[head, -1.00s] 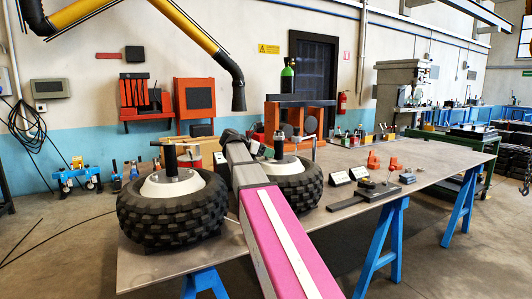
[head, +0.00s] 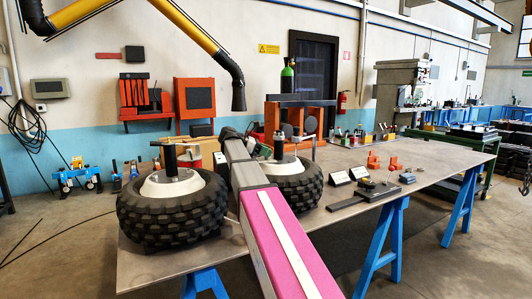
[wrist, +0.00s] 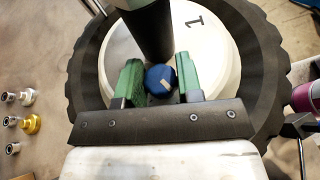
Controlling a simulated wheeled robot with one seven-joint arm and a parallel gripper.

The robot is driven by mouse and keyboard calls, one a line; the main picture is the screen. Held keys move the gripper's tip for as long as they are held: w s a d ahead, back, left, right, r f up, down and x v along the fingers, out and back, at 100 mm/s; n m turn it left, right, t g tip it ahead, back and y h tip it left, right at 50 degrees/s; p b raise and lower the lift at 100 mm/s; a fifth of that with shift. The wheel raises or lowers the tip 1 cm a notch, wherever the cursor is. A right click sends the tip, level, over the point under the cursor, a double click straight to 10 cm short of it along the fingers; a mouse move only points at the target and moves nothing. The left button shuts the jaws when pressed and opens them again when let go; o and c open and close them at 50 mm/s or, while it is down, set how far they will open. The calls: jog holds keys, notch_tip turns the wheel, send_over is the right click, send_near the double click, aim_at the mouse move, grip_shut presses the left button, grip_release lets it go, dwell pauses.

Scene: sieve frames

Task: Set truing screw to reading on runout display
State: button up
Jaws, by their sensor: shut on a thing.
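In the wrist view my gripper (wrist: 159,78) has its green-padded fingers on either side of a small blue knob (wrist: 161,79) with a pale mark, and is shut on it. The knob sits over a white hub (wrist: 205,40) marked 1, beside a dark upright post (wrist: 147,30). A knobbly black tyre (wrist: 270,60) surrounds the hub. In the head view two tyres with white hubs, a left one (head: 170,218) and a right one (head: 300,190), lie on the bench; my arm hides the gripper. I cannot identify the runout display or read any number.
Two small dark panels with pale faces (head: 340,179) stand on the metal bench (head: 440,160) right of the tyres. A flat dark fixture (head: 365,193) and orange blocks (head: 374,160) are nearby. Several small fittings (wrist: 29,96) lie left of the tyre.

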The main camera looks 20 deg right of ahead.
jog(key=shift+w+m+g+y, duration=0.1)
jog(key=shift+m+g+y, duration=0.2)
jog(key=shift+m+g, duration=0.85)
jog(key=shift+g, duration=0.25)
jog(key=o, duration=0.9)
